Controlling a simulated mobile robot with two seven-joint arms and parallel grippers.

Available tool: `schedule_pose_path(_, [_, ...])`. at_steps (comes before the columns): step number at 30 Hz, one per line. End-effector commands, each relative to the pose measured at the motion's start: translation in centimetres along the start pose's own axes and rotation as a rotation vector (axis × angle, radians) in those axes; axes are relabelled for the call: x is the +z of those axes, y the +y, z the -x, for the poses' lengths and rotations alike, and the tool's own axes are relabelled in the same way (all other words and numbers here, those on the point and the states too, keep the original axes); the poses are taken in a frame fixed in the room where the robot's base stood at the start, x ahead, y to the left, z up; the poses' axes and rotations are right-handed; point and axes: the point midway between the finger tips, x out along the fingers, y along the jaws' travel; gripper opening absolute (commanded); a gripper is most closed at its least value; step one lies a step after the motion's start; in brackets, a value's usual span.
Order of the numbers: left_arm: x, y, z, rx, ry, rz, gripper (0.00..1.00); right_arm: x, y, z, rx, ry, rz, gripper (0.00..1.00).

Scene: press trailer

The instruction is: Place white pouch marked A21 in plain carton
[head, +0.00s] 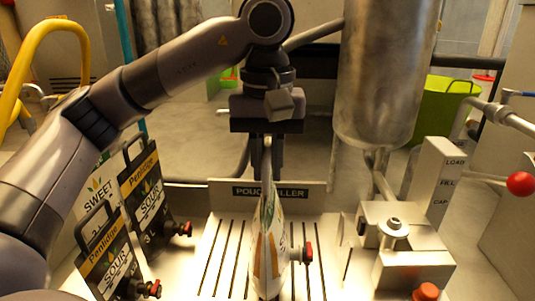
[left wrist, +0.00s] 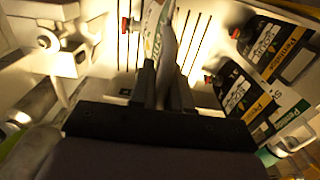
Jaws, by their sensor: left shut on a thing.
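My left gripper (head: 264,160) points down over the slotted filler tray and is shut on a white pouch (head: 270,240). The pouch hangs nearly edge-on, with green and orange print and a red tap at its right side. No A21 marking is legible on it. The left wrist view shows the gripper fingers (left wrist: 163,88) closed around the pouch's upper part, with its white face (left wrist: 155,22) beyond. I cannot tell whether the pouch's bottom touches the tray. No plain carton is recognisable in either view. My right gripper is not in view.
Black SOUR pouches (head: 108,258) with red taps stand at the left, near a pouch reading SWEET (head: 88,207). A metal tank (head: 385,70) and filler controls (head: 415,255) stand at the right. A POUCH FILLER plate (head: 300,192) is behind the tray. A green tub (head: 440,108) is farther back.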

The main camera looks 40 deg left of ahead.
Motion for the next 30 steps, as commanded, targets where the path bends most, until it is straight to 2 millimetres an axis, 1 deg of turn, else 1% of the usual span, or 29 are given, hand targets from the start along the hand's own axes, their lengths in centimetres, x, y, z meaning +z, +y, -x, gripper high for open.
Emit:
schedule_pose_path(6, [0.0, 0.0, -2.5, 0.004, 0.002, 0.001, 0.00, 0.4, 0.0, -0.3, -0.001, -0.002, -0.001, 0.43])
schedule_pose_path(8, [0.0, 0.0, -2.9, 0.004, 0.002, 0.001, 0.00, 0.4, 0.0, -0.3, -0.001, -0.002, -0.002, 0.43])
schedule_pose_path(16, [0.0, 0.0, -3.0, 0.005, 0.003, 0.001, 0.00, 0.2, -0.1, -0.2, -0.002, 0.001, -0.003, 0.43])
schedule_pose_path(20, [0.0, 0.0, -3.4, 0.005, 0.003, 0.001, 0.00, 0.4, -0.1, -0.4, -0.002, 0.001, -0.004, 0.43])
schedule_pose_path(21, [0.0, 0.0, -3.5, -0.002, -0.002, 0.001, 0.30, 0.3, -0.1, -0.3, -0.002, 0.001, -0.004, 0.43])
schedule_pose_path(22, [0.0, 0.0, -3.5, -0.002, -0.002, 0.001, 0.40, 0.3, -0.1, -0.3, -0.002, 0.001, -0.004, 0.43])
schedule_pose_path(23, [0.0, 0.0, -3.5, -0.002, -0.002, 0.000, 0.43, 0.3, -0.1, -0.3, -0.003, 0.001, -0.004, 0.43])
schedule_pose_path(30, [0.0, 0.0, -3.5, -0.002, -0.002, 0.000, 0.43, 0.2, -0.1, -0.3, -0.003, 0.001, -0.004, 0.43])
